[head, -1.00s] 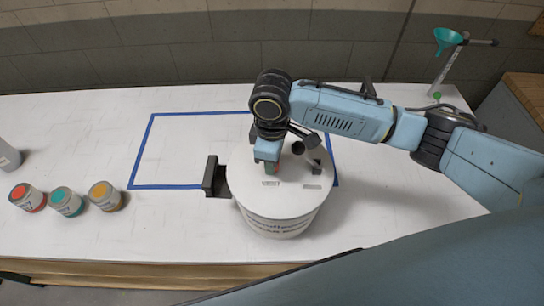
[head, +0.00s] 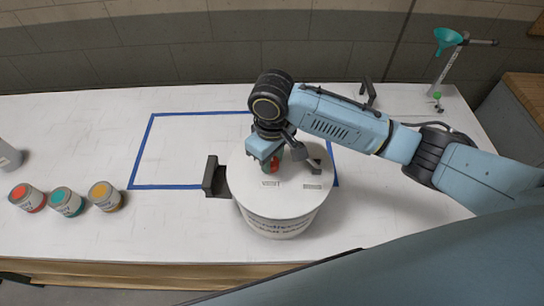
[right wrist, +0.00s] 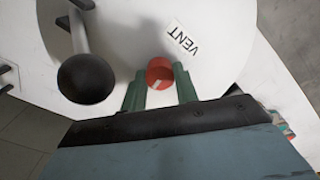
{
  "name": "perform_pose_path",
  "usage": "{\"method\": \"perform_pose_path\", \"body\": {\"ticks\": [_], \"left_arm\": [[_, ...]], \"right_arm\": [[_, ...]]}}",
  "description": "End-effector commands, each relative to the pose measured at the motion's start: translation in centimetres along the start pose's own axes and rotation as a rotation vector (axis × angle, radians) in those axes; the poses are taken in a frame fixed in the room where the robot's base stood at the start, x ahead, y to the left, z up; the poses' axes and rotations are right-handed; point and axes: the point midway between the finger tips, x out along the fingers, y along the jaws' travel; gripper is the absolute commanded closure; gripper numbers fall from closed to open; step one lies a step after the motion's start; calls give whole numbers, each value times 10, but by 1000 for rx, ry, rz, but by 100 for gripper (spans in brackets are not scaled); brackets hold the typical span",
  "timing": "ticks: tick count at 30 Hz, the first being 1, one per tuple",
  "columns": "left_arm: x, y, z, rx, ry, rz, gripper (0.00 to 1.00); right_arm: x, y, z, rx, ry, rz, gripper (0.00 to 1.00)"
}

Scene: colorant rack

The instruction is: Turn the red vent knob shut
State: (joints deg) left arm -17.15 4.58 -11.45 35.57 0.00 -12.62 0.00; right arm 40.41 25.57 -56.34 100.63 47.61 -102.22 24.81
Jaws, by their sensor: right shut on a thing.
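The red vent knob (right wrist: 160,70) stands on top of the white drum (head: 290,203), beside the label VENT (right wrist: 183,40). It also shows in the head view (head: 274,165), partly covered by my gripper. My right gripper (right wrist: 160,84) comes down from above, its two green fingers on either side of the knob and shut on it. A pale stripe shows on the knob's face in the right wrist view. My left gripper is in neither view.
A black ball-ended lever (right wrist: 86,79) rises from the drum close to my right gripper. A black bracket (head: 210,177) stands at the drum's left. Three paint cans (head: 66,201) stand at the left. Blue tape (head: 140,155) marks a rectangle. A teal funnel (head: 447,39) is at the back right.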

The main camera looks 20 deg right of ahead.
Motion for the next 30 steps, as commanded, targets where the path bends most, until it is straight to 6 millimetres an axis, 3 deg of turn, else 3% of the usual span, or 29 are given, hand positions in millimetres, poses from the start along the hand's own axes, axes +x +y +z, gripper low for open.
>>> {"method": "perform_pose_path", "body": {"ticks": [8, 9, 14, 23, 26, 30], "left_arm": [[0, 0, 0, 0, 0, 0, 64], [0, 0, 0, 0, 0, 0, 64], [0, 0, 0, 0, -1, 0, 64], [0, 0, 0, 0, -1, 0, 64], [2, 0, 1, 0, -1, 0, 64], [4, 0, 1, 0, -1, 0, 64]], "right_arm": [[-1, 0, -1, 0, 4, 0, 93], [-1, 0, -1, -1, 4, 0, 68], [-1, 0, -1, -1, 3, 0, 48], [-2, 0, 0, -1, 2, 0, 48], [-10, 0, -1, -1, 4, 0, 48], [-35, 0, -2, -3, 7, 1, 48]]}}
